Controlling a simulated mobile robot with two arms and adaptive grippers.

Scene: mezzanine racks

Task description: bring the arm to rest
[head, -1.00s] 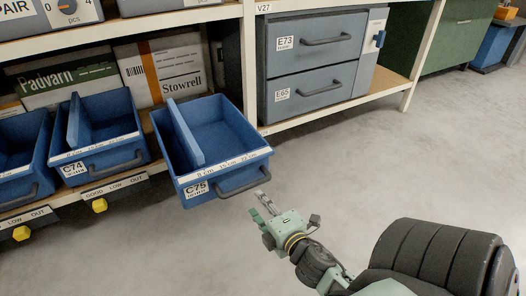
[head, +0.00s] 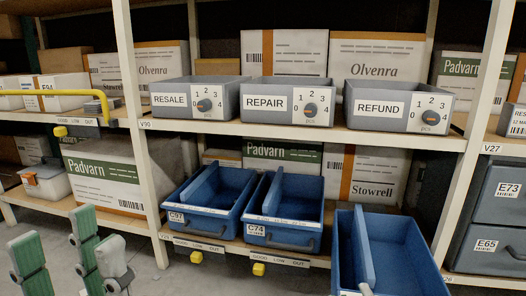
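My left gripper (head: 56,238) is at the lower left of the head view. Its two green-padded fingers point up and stand apart, with nothing visible between them. It is in front of the racks, apart from the bins.
Blue bins C97 (head: 207,222) and C74 (head: 283,232) sit on the lower shelf. Grey RESALE, REPAIR and REFUND bins (head: 266,103) with dials stand above. Rack posts (head: 139,130) rise between bays. A yellow handle (head: 85,95) juts out at left. Grey drawers (head: 500,190) are at right.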

